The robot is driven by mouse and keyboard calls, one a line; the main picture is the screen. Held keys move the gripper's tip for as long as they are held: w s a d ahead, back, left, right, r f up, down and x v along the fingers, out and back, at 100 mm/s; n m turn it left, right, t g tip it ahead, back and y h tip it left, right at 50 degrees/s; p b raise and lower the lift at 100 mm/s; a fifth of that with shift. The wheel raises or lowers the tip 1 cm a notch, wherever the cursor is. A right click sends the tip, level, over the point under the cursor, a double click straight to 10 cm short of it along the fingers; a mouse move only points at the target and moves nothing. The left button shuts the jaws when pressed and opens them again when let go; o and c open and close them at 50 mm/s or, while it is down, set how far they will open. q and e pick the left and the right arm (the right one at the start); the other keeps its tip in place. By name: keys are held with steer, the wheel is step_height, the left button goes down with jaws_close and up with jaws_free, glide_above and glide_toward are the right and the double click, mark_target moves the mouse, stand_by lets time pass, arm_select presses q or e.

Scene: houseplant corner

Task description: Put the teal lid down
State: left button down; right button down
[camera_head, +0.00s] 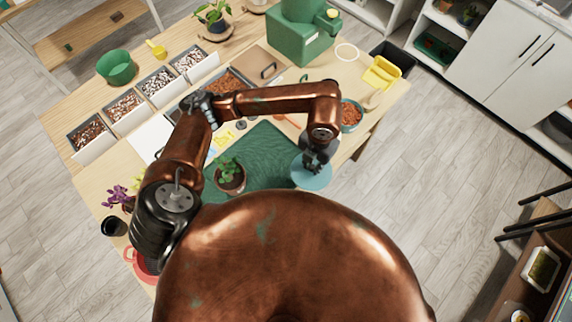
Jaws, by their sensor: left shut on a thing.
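The teal lid (313,179) is a round, pale blue-teal disc near the right front edge of the table, at the right end of the dark green mat (262,150). My left gripper (315,166) points down at it and is shut on it, covering its upper middle. I cannot tell whether the lid touches the mat or hangs just above it. My right gripper is not in view.
A potted plant (230,175) stands on the mat's left. A bowl of reddish-brown pellets (350,115) is behind the lid to the right. A green machine (300,30) and several material bins (125,103) line the back. My copper body hides the front.

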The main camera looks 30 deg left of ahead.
arm_select(q)
steer(key=n, duration=0.2)
steer(key=d+n, duration=0.1)
steer(key=n, duration=0.1)
steer(key=s+d+n, duration=0.1)
steer(key=n, duration=0.1)
steer(key=shift+d, duration=0.15)
steer(key=shift+n, duration=0.5)
steer(key=shift+a+f, duration=0.15)
steer(key=shift+a, duration=0.05)
steer(key=w+a+f, duration=0.1)
steer(key=a+f, duration=0.2)
steer(key=a, duration=0.1)
steer(key=w+a+f+p, duration=0.1)
steer(key=a+f, duration=0.2)
steer(key=a, duration=0.1)
steer(key=w+a+f, duration=0.2)
steer(key=a+f, duration=0.1)
steer(key=a, duration=0.1)
steer(key=shift+w+a+f, duration=0.1)
steer(key=shift+a+f, duration=0.05)
steer(key=shift+a, duration=0.05)
steer(key=f, duration=0.3)
steer(key=shift+a+f, duration=0.15)
steer(key=shift+a, duration=0.05)
steer(key=shift+w, duration=0.1)
steer(key=shift+f, duration=0.2)
